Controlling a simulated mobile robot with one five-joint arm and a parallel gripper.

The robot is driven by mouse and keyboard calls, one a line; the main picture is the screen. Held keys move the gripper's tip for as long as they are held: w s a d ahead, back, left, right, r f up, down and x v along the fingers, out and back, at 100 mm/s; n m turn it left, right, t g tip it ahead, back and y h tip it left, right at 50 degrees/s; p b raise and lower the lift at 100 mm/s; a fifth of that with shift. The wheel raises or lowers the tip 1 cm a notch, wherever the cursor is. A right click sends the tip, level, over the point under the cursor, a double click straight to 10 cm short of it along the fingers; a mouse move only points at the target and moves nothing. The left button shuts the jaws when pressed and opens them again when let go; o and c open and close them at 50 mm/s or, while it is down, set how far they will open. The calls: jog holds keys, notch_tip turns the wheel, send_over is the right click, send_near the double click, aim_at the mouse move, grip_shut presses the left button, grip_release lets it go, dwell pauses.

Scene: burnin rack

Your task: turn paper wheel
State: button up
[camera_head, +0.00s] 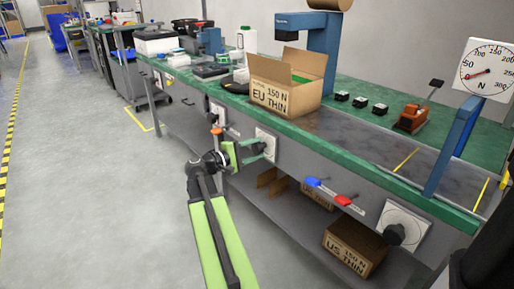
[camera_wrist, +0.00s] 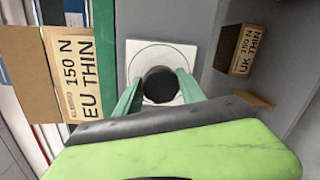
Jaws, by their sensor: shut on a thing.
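A round black wheel (camera_wrist: 160,84) sits on a white square plate (camera_wrist: 184,54) on the grey front panel of the bench. My gripper (camera_head: 254,150) reaches this plate, which also shows in the head view (camera_head: 264,135). In the wrist view its two green fingers stand on either side of the wheel, and the gripper is shut on it. In the head view the fingers hide most of this wheel. A second dark wheel (camera_head: 400,233) on a white plate is at the lower right. Another dark knob (camera_head: 216,117) is farther left. No label shows which is the paper wheel.
An open carton (camera_head: 285,97) marked EU THIN stands on the bench above my gripper. More cartons (camera_head: 352,247) lie on the shelf below. Blue and red handles (camera_head: 343,200) stick out to the right. A dial (camera_head: 486,70) stands at far right. The floor at left is clear.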

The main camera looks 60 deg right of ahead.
jog(key=m, duration=0.5)
jog(key=shift+s+a+f+t+p, duration=0.2)
jog(key=shift+t+p, duration=0.1)
jog(key=shift+p, duration=0.1)
jog(key=m, duration=0.4)
jog(key=shift+d+m+t, duration=0.1)
jog(key=shift+m+t, duration=0.2)
jog(key=shift+t, duration=0.1)
jog(key=shift+w, duration=0.1)
jog(key=o, duration=1.3)
jog(key=shift+r, duration=0.1)
jog(key=p+v, duration=0.2)
jog(key=v, duration=1.5)
jog(key=shift+w, duration=0.15)
